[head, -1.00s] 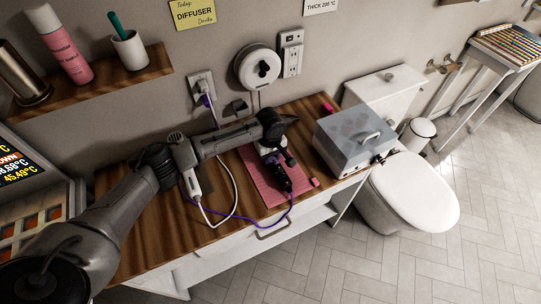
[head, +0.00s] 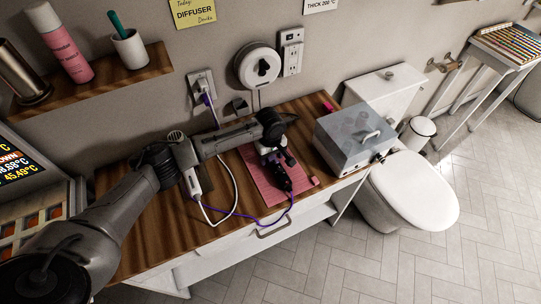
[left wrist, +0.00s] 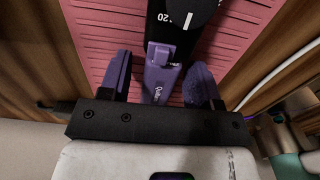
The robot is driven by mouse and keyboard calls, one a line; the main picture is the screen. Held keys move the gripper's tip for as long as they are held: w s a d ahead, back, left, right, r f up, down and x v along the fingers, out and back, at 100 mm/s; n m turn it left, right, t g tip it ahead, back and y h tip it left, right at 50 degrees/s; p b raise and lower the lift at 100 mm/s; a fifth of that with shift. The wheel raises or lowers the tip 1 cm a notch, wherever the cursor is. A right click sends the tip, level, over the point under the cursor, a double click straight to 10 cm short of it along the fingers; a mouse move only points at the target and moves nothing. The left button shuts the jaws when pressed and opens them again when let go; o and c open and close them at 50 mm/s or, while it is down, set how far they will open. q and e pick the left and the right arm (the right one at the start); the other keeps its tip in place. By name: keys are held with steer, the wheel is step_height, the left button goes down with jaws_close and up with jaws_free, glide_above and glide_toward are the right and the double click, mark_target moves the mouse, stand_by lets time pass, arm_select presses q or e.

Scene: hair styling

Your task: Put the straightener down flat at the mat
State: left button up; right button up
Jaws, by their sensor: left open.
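The straightener, black with a purple part and a dial, lies on the pink ribbed mat (head: 262,187). Its dark end (head: 284,184) shows in the head view, with a purple cord running from it. In the left wrist view the purple part (left wrist: 160,82) is between the fingers, with the black dial end (left wrist: 182,18) beyond. My left gripper (left wrist: 160,85) is open, one finger on each side of the straightener, with visible gaps. In the head view my left gripper (head: 272,155) is over the mat, and my arm hides part of the straightener. My right gripper is not in view.
A white corded tool (head: 193,182) lies on the wooden counter (head: 150,235), left of the mat. A grey box with a clear lid (head: 355,138) stands to the right. A small pink block (head: 314,181) is by the mat. Bare counter lies at front left.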

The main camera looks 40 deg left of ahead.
arm_select(q)
step_height(320, 180, up, 12)
steer(key=b, duration=0.1)
steer(key=shift+r, duration=0.15)
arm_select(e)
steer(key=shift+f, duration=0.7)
arm_select(q)
steer(key=shift+d, duration=0.1)
